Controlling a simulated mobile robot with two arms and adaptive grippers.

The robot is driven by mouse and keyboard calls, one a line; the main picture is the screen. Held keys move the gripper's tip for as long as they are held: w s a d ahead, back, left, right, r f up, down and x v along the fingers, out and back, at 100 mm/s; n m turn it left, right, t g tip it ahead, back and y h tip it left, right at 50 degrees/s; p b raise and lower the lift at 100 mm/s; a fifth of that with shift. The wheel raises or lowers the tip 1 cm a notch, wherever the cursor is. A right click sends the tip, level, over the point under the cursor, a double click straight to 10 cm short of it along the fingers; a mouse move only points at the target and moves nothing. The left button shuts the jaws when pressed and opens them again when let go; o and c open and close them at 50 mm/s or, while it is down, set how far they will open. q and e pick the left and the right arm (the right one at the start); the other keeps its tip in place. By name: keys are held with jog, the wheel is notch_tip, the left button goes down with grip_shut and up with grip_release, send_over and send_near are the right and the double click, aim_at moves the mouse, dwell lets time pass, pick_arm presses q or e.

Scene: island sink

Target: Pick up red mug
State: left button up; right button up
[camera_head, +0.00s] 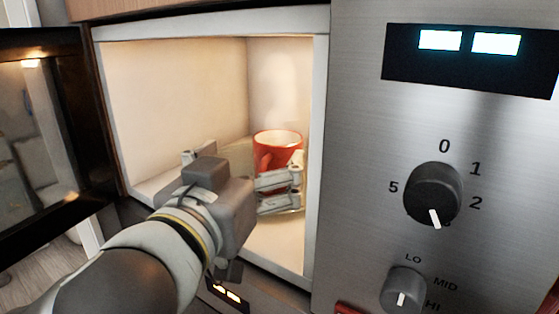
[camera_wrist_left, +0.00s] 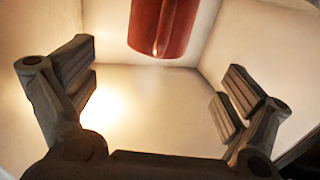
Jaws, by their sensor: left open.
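In the left wrist view the lower part of the red mug (camera_wrist_left: 164,25) shows at the top middle, beyond the fingers. My left gripper (camera_head: 280,191) reaches into the cavity in front of the mug and hides its lower part. Its two fingers (camera_wrist_left: 162,92) are spread wide with nothing between them. They look apart from the mug. My right gripper is not in view.
The microwave (camera_head: 320,110) has its dark glass door (camera_head: 50,150) swung open at the left. The cavity's right wall is close to the mug. A control panel with a large knob (camera_head: 433,192) and a smaller knob (camera_head: 404,290) is at the right.

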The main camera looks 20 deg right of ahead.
aim_at(269, 148)
pick_arm(q)
jog(key=shift+w+d+r, duration=0.15)
jog(key=shift+w+d, duration=0.1)
jog(key=shift+w, duration=0.2)
jog(key=p+x, duration=0.2)
jog(key=x, duration=0.4)
jog(key=shift+s+d+r, duration=0.1)
jog(key=shift+s+d, duration=0.05)
jog(key=shift+s, duration=0.05)
jog(key=shift+w+d, duration=0.45)
jog(key=shift+w, duration=0.1)
jog(key=shift+s, duration=0.1)
jog(key=c, duration=1.3)
jog(key=shift+a, duration=0.1)
jog(key=shift+c, duration=0.6)
